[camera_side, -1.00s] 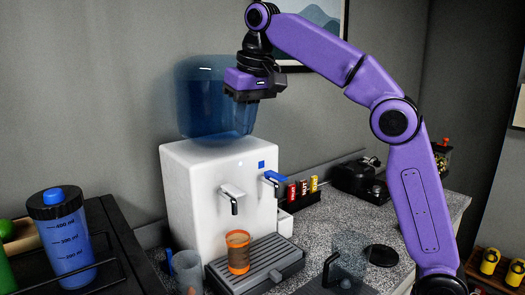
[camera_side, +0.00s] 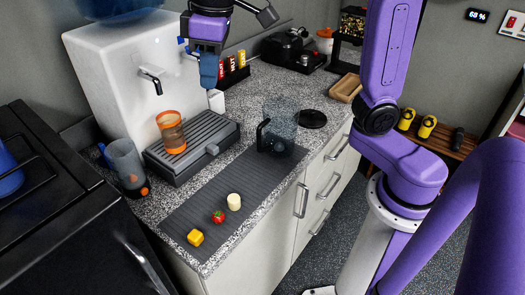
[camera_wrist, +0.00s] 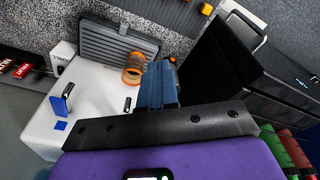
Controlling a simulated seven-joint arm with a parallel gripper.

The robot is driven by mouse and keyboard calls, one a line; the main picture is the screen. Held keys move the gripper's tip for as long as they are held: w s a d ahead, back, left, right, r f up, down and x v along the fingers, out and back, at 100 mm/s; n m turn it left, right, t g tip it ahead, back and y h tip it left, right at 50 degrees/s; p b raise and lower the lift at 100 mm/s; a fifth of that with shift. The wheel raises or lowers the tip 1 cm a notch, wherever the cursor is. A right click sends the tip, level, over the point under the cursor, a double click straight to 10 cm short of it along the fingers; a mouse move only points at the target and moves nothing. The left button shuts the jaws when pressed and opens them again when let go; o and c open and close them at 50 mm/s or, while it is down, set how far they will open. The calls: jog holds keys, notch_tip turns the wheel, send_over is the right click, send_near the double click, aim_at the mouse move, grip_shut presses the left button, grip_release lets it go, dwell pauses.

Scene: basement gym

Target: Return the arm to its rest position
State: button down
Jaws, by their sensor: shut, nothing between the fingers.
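My gripper (camera_side: 208,78) points down in front of the right part of the white water dispenser (camera_side: 105,60) in the side view. Its blue fingers are together with nothing between them. In the wrist view the fingers (camera_wrist: 157,85) are also closed and empty, appearing next to the orange cup (camera_wrist: 133,68). That cup also shows in the side view (camera_side: 171,132), upright on the grey slatted drip tray (camera_side: 205,130), apart from my gripper. My purple arm's base stands at the right. The upper arm is partly cut off by the side view's top edge.
A dark mat (camera_side: 190,210) carries a yellow cube (camera_side: 195,237), a strawberry (camera_side: 218,216) and a pale piece (camera_side: 234,201). A clear jug (camera_side: 282,122) stands behind them. A grey clear cup (camera_side: 125,165) stands left of the tray. A black cabinet (camera_side: 60,210) is at the left.

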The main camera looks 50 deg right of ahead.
jog(key=s+d+f+n, duration=0.2)
jog(key=s+d+f, duration=0.2)
jog(key=s+f, duration=0.1)
jog(key=s+d+f+n+g, duration=0.1)
jog(key=s+d+f, duration=0.3)
jog(key=s, duration=0.4)
jog(key=s+d+f+n, duration=0.2)
jog(key=s+d+f, duration=0.1)
jog(key=s+f, duration=0.3)
jog(key=shift+s+d+n, duration=0.4)
jog(key=shift+s, duration=0.35)
